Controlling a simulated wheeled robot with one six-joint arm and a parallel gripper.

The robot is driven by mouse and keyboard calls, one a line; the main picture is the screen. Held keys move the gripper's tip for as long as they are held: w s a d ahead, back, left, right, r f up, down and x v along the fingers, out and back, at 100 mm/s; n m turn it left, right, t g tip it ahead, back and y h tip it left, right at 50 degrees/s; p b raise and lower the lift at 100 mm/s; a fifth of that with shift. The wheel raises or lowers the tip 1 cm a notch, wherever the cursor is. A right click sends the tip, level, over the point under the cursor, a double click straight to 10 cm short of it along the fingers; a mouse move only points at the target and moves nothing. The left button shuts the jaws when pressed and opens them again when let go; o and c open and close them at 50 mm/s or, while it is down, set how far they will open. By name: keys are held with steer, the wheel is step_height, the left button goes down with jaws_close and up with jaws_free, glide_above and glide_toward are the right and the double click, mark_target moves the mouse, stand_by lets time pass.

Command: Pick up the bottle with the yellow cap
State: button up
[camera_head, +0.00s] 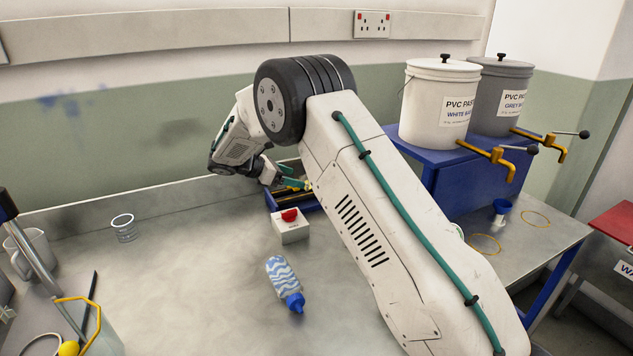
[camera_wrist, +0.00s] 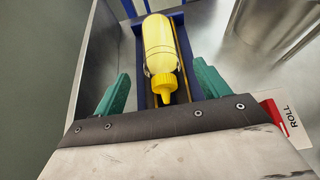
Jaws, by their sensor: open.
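The bottle with the yellow cap (camera_wrist: 160,47) is yellow and lies in a blue tray (camera_wrist: 141,62), its cap (camera_wrist: 166,86) pointing toward my gripper in the wrist view. My gripper (camera_wrist: 158,88) is open, with one green finger on each side of the bottle's cap end and a visible gap to both. In the head view my gripper (camera_head: 276,181) is at the blue tray (camera_head: 275,203) near the back wall, and my arm hides much of the tray. Whether the fingers are level with the bottle I cannot tell.
A white box with a red button (camera_head: 291,226) stands just in front of the tray. A blue-and-white bottle with a blue cap (camera_head: 283,281) lies on the metal table (camera_head: 190,285). A clear cup (camera_head: 123,229) is at left. Paste buckets (camera_head: 438,105) stand on a blue stand at right.

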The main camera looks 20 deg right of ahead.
mark_target(302, 178)
steer(key=x, duration=0.5)
steer(key=shift+d, duration=0.3)
steer(key=shift+r, duration=0.1)
steer(key=c, duration=1.1)
